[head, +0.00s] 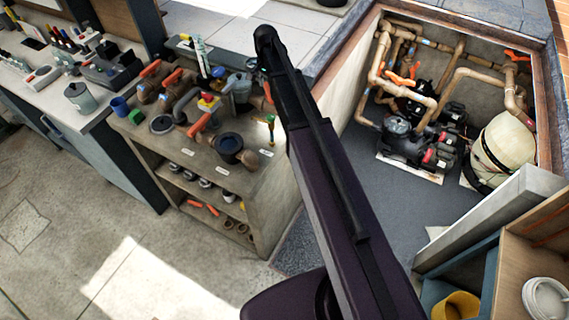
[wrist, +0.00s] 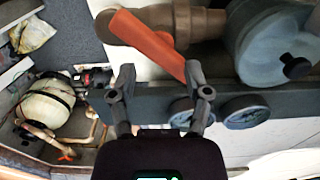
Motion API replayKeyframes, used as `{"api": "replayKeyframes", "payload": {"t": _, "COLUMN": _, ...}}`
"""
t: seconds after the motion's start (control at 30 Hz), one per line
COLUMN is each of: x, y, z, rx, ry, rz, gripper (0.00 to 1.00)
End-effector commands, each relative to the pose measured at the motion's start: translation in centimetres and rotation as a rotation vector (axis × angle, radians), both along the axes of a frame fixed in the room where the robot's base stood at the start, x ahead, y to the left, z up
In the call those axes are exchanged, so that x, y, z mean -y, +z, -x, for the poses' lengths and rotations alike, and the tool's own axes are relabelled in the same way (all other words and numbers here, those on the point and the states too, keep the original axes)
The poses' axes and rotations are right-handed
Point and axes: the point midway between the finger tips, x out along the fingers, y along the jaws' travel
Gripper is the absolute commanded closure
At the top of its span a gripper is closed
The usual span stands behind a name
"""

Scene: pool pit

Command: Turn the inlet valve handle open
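In the wrist view, an orange valve handle (wrist: 145,42) slants from upper left to lower right, on a brass-coloured valve and pipe (wrist: 185,22). My gripper (wrist: 158,76) is open with nothing held. The handle's lower end shows beside the right fingertip; whether they touch, I cannot tell. In the head view, orange handles show on bench fittings (head: 150,68) and on the pit pipes (head: 400,78). I cannot tell which of these is the inlet valve. My arm crosses the middle of the head view, and my gripper cannot be made out there.
A grey-blue round housing (wrist: 268,42) with a dark knob sits right of the valve. The pit holds pumps (head: 420,142) and a cream tank (head: 505,143), also in the wrist view (wrist: 45,102). A shelf unit (head: 225,165) crowded with fittings stands left of my arm. The floor (head: 70,215) is clear.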

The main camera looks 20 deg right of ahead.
Motion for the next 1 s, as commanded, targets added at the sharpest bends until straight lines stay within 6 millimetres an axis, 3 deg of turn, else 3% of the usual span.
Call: {"api": "replayKeyframes", "payload": {"t": 1.0, "x": 0.0, "y": 8.8, "z": 0.0, "rx": 0.0, "ry": 0.002, "rz": 0.0, "gripper": 0.37}}
